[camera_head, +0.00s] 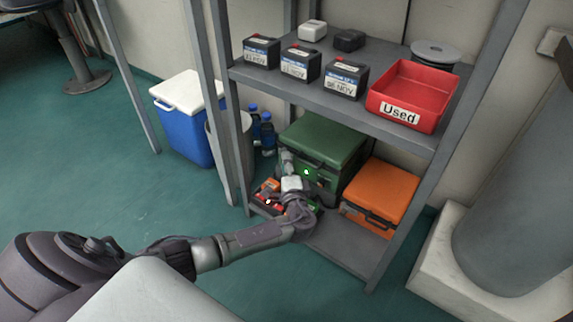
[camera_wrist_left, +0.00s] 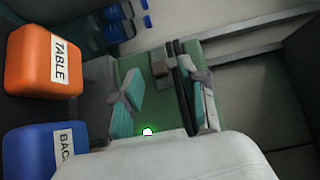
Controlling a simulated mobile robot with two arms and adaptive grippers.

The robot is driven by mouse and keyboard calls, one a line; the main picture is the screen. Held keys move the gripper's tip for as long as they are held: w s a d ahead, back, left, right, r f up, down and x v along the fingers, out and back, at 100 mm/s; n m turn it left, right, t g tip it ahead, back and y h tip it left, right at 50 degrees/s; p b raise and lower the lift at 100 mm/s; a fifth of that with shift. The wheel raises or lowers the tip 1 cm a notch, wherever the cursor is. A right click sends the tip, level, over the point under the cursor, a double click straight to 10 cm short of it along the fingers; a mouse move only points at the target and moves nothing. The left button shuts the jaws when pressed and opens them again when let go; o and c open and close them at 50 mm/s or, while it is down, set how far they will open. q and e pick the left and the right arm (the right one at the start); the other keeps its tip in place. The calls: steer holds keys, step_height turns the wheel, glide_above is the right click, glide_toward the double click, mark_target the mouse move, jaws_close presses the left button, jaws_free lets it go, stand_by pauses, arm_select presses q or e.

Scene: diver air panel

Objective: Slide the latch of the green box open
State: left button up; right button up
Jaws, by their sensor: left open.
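The green box (camera_head: 322,138) stands on the lower shelf, lid closed. My left gripper (camera_head: 290,165) is at its front face and hides part of it. In the left wrist view, its two teal-padded fingers (camera_wrist_left: 165,98) are apart, with the green front (camera_wrist_left: 150,95) showing between them. A dark bar like a handle (camera_wrist_left: 181,85) crosses the view close to the right-hand finger. A small grey-brown piece (camera_wrist_left: 160,69), perhaps the latch, lies beyond the fingers. I cannot tell whether a finger touches anything or how the latch stands. My right gripper is not in view.
An orange box (camera_head: 381,193) sits right of the green box. The upper shelf (camera_head: 300,92) overhangs, holding labelled batteries and a red bin (camera_head: 413,90). A shelf post (camera_head: 222,120) stands left.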

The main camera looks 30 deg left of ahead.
arm_select(q)
steer(key=v, duration=1.2)
